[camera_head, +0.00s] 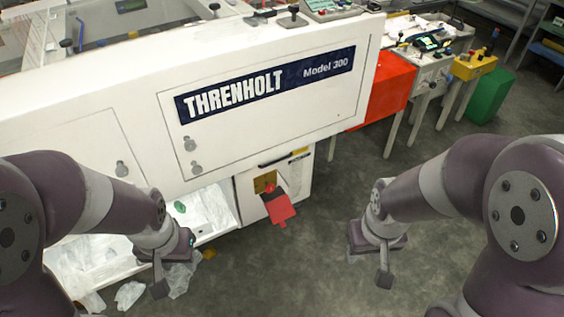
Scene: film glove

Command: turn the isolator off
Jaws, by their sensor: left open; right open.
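The isolator (270,188) is a small red switch on a yellow plate on the white cabinet's front, low on the machine. A red tag-like piece (279,207) hangs at it and covers part of it; I cannot tell the switch's position. My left gripper (174,264) is open and empty, left of and nearer to me than the isolator, over the plastic-filled bay. My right gripper (367,268) is open and empty, over bare floor to the right of the isolator. Neither gripper touches the isolator.
The white THRENHOLT machine body (250,118) overhangs above the cabinet. Clear plastic scraps (130,294) lie at lower left. A red box (388,88), a yellow box (474,65) and a green bin (491,97) stand at right.

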